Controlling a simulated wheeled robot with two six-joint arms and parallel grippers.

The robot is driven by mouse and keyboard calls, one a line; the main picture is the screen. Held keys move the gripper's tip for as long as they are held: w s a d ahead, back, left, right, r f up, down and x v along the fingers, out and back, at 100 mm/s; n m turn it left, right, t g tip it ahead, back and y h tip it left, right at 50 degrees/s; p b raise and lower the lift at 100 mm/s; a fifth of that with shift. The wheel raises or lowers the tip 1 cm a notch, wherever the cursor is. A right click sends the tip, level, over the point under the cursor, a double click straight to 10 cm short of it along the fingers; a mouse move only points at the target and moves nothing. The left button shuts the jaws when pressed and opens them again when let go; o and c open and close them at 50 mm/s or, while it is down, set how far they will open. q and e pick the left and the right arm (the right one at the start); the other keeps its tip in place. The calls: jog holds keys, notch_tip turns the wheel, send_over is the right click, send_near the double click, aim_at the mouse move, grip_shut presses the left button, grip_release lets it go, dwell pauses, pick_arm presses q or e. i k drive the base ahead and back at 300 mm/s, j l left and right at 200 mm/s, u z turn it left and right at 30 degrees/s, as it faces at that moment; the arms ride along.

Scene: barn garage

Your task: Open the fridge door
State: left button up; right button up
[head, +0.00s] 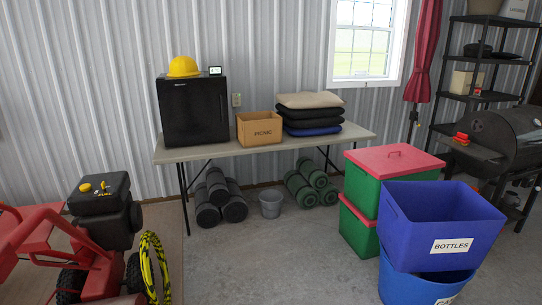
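A small black fridge (194,112) stands on the left end of a long folding table (275,148) against the corrugated wall. Its door is the dark front face, and it looks shut. A yellow hard hat (184,67) and a small dark device with a pale screen (215,71) sit on top of the fridge. Neither of my grippers shows in the head view.
A cardboard box (259,129) and stacked cushions (309,114) share the table. Rolled mats and a grey bucket (271,204) are below. Red machinery (30,245) stands front left; red-green bins (394,163) and blue bins (440,225) stand right. The middle floor is clear.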

aim_at(194, 110)
jog(key=i, duration=1.2)
jog(key=i+l+u, duration=0.1)
jog(key=i, duration=1.1)
jog(key=i+l, duration=0.1)
jog(key=i, duration=1.1)
